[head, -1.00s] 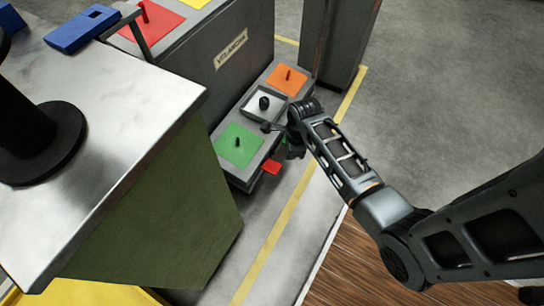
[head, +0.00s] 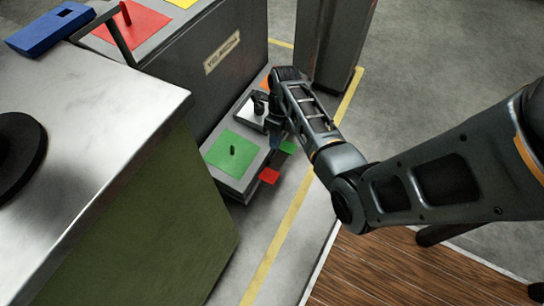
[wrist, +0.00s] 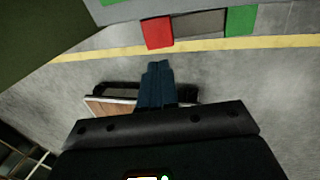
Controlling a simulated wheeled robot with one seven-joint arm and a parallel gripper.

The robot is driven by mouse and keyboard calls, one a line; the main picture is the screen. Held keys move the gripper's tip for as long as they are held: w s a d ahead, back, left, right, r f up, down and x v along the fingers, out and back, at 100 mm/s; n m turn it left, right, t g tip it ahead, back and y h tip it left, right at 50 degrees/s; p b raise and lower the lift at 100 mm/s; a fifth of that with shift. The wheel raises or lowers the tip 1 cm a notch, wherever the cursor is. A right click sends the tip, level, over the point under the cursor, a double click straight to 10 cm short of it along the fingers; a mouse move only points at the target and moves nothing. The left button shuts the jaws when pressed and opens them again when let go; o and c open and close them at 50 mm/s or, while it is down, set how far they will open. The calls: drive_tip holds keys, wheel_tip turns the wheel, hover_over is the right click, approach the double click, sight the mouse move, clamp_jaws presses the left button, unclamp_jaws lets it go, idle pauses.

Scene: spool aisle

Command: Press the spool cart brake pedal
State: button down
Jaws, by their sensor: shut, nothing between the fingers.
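The spool cart (head: 222,98) is a dark grey body with a low front ledge. At the ledge's lower outer edge are a red pedal (head: 269,176) and a green pedal (head: 287,148), partly hidden by my arm. In the wrist view the red pedal (wrist: 158,32) is left and the green pedal (wrist: 240,20) right, with a grey section between them. My gripper (head: 275,141) is beside the ledge near the green pedal, its tips partly hidden in the head view. In the wrist view my gripper's fingers (wrist: 157,68) are together and empty, apart from the pedals in the picture.
The ledge carries a green square (head: 233,151) with a peg and a white square (head: 250,116). A metal-topped bench (head: 110,105) stands at left. A dark post (head: 333,45) stands behind. Open floor (head: 430,60) lies to the right, past a yellow line (head: 290,215).

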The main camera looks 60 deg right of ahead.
sight(270, 174)
drive_tip(key=b+x, duration=0.6)
drive_tip(key=x, duration=0.7)
drive_tip(key=shift+s+a+f+b, duration=0.1)
drive_tip(key=shift+f+b, duration=0.15)
drive_tip(key=shift+b, duration=0.1)
